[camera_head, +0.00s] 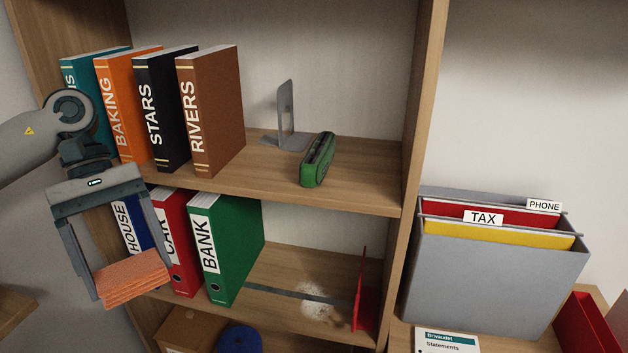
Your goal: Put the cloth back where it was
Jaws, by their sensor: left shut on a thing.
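The cloth (133,277) is an orange, folded, ribbed bundle. My left gripper (128,275) is shut on it, with one finger at each side, and holds it in front of the left part of the lower shelf (285,307). The cloth looks to be in the air, clear of the shelf. A pale, dusty smudge (317,305) lies on the lower shelf, left of a red bookend (360,300). My right gripper is not in view.
Upper-shelf books, including RIVERS (210,112), stand left of a grey bookend (286,120) and green case (318,160). Lower binders, including BANK (228,245), stand beside my left gripper. A shelf upright (412,170) separates a grey file box (490,280) at right.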

